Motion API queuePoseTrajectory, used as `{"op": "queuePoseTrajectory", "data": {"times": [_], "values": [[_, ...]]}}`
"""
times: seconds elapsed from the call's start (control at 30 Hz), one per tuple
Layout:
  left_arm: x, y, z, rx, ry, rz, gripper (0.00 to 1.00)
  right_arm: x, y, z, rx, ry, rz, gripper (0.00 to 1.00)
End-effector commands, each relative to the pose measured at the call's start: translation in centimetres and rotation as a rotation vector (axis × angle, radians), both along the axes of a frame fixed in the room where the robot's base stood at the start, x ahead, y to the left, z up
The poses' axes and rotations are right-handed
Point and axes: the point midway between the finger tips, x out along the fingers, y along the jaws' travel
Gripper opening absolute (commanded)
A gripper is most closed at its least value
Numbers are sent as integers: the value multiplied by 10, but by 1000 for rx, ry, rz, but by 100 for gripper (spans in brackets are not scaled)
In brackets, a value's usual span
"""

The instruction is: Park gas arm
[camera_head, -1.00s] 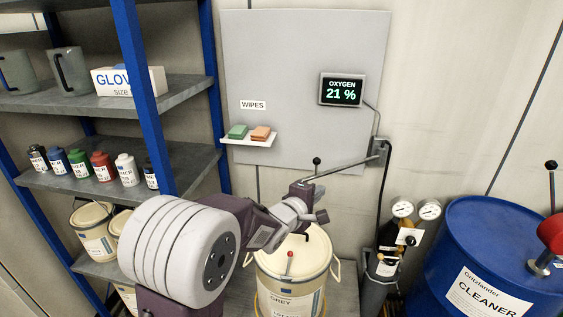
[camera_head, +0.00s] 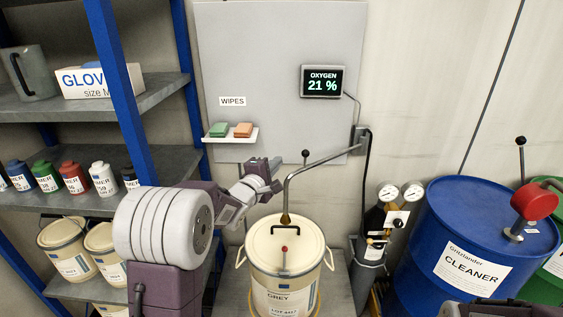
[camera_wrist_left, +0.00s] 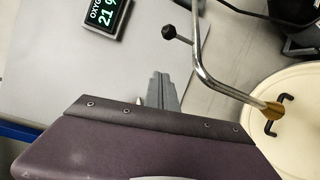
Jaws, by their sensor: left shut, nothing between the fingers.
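The gas arm (camera_head: 325,158) is a bent metal pipe on a wall bracket, with a black ball knob (camera_head: 305,153) on top. Its pipe bends down to a brass end over the lid of the grey drum (camera_head: 285,246); I cannot tell whether it touches the lid. My left gripper (camera_head: 277,172) is shut and empty, left of the pipe and apart from it. In the left wrist view, the shut fingers (camera_wrist_left: 161,76) point at the wall panel, with the gas arm (camera_wrist_left: 203,72) to their right.
A gas cylinder (camera_head: 370,247) with gauges stands right of the drum. A blue cleaner drum (camera_head: 463,245) with a red-headed fitting is further right. A shelf rack (camera_head: 75,195) with bottles and cans stands left. A wipes shelf (camera_head: 230,137) and oxygen display (camera_head: 322,82) are on the wall.

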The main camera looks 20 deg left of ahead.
Motion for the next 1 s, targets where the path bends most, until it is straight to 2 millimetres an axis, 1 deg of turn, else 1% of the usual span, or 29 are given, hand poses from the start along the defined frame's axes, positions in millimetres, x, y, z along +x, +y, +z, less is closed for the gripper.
{"op": "queuePoseTrajectory", "data": {"times": [0.03,0.1,0.3,0.37,0.4,0.5,0.6,0.7,1.0], "values": [[11,-2,0,-1,1,-1,0,0,0,2,0,0,0,52],[27,-3,-2,-1,2,-2,0,0,0,4,0,0,0,52],[70,-7,-3,-1,0,-1,0,0,0,11,0,0,0,52],[78,-11,-4,-1,0,-1,0,0,0,12,0,0,0,52],[73,-19,-2,-2,-1,-4,0,0,0,10,0,0,0,52],[66,-32,1,-1,1,-3,0,0,0,10,0,0,0,52],[62,-40,3,-1,0,-2,0,0,0,11,0,0,0,52],[60,-43,3,-1,1,-1,0,0,0,11,0,0,0,52],[60,-43,3,-1,0,0,0,0,0,11,0,0,0,52]]}}
